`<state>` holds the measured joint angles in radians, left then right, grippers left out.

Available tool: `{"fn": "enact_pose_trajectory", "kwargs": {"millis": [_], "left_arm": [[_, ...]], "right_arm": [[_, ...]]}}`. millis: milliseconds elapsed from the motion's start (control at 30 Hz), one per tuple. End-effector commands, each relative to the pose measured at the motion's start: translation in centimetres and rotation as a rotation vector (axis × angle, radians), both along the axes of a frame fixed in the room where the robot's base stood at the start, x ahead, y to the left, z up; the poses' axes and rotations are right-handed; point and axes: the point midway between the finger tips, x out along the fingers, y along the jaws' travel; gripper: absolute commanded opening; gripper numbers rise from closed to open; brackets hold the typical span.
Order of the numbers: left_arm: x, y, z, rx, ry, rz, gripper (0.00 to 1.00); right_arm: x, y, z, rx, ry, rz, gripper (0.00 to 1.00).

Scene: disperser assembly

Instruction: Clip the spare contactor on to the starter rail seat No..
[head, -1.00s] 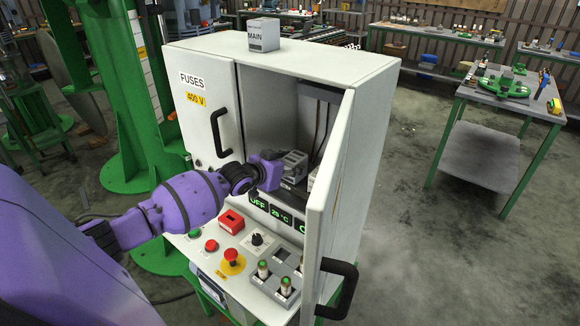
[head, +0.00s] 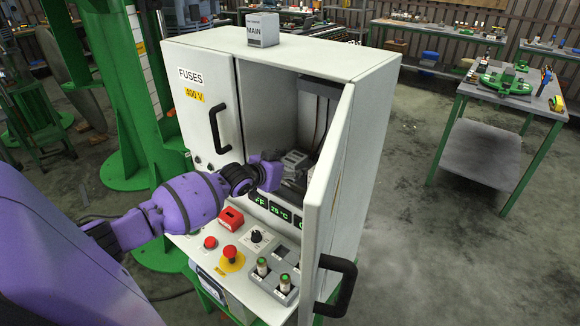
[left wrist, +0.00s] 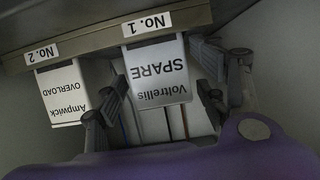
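The spare contactor (left wrist: 158,75), a grey block lettered "Voltrellis SPARE", shows upside down in the left wrist view, right against the rail (left wrist: 90,42) at the label No. 1 (left wrist: 146,24). My left gripper (left wrist: 162,88) has one finger on each side of it, with narrow gaps visible between fingers and block. Whether the contactor is fully clipped cannot be seen. In the head view my left gripper (head: 272,173) is inside the open cabinet, beside grey blocks (head: 294,161), and its fingers are mostly hidden. My right gripper is not in view.
The overload block (left wrist: 60,92) sits at label No. 2 (left wrist: 41,54), next to the spare. The cabinet's open right door (head: 328,185) and left door (head: 208,110) flank the opening. The control panel (head: 245,250) lies below my arm. A MAIN block (head: 262,30) stands on top.

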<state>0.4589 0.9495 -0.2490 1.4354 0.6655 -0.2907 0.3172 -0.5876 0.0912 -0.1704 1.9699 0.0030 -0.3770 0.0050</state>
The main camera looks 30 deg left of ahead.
Motion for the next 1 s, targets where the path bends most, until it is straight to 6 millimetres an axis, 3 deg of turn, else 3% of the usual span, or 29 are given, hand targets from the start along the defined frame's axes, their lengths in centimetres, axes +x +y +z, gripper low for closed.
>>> {"fn": "enact_pose_trajectory", "kwargs": {"millis": [367, 800, 1000], "left_arm": [[-1.0, 0.2, -0.5, -0.001, 0.014, 0.003, 0.67], [-8.4, 0.7, 3.0, 0.002, 0.007, 0.001, 0.67], [-10.6, 0.8, 4.2, 0.001, 0.002, 0.0, 0.67]], "right_arm": [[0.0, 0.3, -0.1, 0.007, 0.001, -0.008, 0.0], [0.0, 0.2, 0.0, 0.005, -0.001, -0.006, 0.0], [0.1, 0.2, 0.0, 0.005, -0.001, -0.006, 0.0]]}}
